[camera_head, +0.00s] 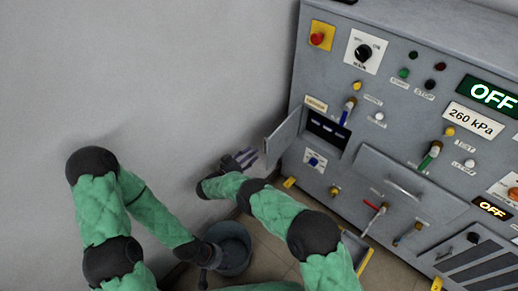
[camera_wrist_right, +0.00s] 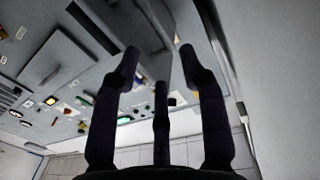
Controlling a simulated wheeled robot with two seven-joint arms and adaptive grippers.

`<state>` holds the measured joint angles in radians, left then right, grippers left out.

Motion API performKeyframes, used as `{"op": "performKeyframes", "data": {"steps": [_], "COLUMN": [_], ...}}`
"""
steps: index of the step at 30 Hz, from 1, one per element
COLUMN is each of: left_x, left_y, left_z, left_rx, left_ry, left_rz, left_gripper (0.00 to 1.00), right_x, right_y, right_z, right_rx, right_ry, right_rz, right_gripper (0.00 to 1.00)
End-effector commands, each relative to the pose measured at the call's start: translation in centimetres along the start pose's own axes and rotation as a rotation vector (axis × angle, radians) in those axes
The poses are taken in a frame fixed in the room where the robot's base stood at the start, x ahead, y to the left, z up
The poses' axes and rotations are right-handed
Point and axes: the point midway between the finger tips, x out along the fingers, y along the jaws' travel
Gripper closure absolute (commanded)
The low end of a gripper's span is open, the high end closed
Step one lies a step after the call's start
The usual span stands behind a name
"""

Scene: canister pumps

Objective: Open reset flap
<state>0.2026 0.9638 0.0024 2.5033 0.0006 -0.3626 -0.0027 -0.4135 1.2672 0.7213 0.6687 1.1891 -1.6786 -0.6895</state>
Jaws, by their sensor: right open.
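A grey flap (camera_head: 284,138) on the control cabinet stands swung out to the left, beside a dark recess (camera_head: 327,128) with light marks inside. I take it as the reset flap; its label is too small to read. My right gripper (camera_head: 242,158) is just left of the flap, by the wall, with its fingers apart. In the right wrist view my open fingers (camera_wrist_right: 160,62) point up toward a grey panel edge (camera_wrist_right: 172,50); I cannot tell whether they touch it. My left gripper (camera_head: 206,262) is low, near a bucket, and its fingers are unclear.
The cabinet (camera_head: 300,85) carries knobs, lamps, coloured levers and displays, including a green OFF display (camera_head: 492,95). A closed larger panel with a handle (camera_head: 403,189) is right of the recess. A grey bucket (camera_head: 232,250) stands on the floor. A bare wall (camera_head: 190,70) lies left.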

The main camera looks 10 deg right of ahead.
Motion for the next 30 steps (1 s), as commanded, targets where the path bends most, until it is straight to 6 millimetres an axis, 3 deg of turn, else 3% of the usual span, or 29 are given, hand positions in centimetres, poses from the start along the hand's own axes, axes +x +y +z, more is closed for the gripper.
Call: {"op": "performKeyframes", "data": {"steps": [3, 9, 30], "left_x": [0.0, 0.0, 0.0], "left_y": [0.0, 0.0, 0.0], "left_z": [0.0, 0.0, 0.0], "left_rx": [0.000, 0.000, 0.000], "left_ry": [0.000, 0.000, 0.000], "left_rz": [0.000, 0.000, 0.000], "left_gripper": [0.60, 0.60, 0.60], "right_x": [-2.2, -4.2, -4.6], "right_y": [-0.1, -0.1, 0.0], "right_z": [0.0, 0.1, 0.1], "right_rx": [-0.001, -0.002, -0.001], "right_ry": [0.000, -0.001, -0.001], "right_rz": [-0.004, -0.003, -0.001], "right_gripper": [0.57, 0.57, 0.57]}}
